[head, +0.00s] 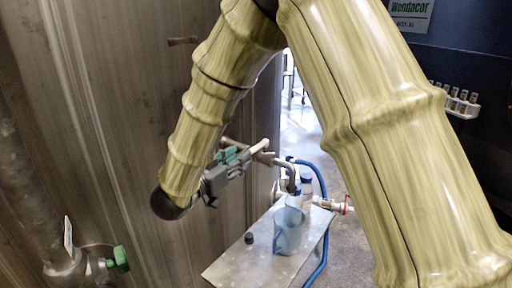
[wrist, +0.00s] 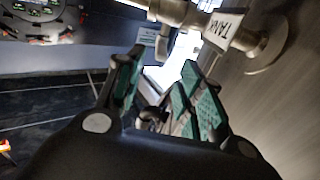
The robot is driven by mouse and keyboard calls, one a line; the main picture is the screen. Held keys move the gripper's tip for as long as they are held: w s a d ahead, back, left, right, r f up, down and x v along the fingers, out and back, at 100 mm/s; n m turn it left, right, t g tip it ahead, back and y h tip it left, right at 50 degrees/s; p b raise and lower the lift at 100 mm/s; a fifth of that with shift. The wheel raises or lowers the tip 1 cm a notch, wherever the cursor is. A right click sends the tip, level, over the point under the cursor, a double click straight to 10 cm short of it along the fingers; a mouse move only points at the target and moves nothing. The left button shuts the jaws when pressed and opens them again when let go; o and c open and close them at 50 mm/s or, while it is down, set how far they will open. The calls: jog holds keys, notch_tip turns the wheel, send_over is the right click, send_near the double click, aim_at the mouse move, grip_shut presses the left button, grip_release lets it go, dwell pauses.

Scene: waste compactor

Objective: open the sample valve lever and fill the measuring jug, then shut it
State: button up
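My gripper (head: 238,158) is at the sample pipe by the steel wall, left of the spout in the head view. In the wrist view its two green-padded fingers (wrist: 163,72) are spread, with nothing visible held between them. A pale lever-like handle (head: 259,146) shows just past the fingertips; I cannot tell whether they touch it. The steel pipe (wrist: 176,12) with a TANK tag (wrist: 222,31) passes beyond the fingers. The spout (head: 289,178) bends down above the translucent blue measuring jug (head: 288,236), which stands upright on a metal table. The jug's fill level is unclear.
The metal table (head: 232,268) also bears a small black cap-like object (head: 249,238). A green-handled fitting (head: 119,259) is at lower left.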

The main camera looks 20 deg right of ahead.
jog(key=p, duration=0.2)
send_near(265, 141)
jog(key=x, duration=0.5)
jog(key=shift+w+d, duration=0.1)
grip_shut()
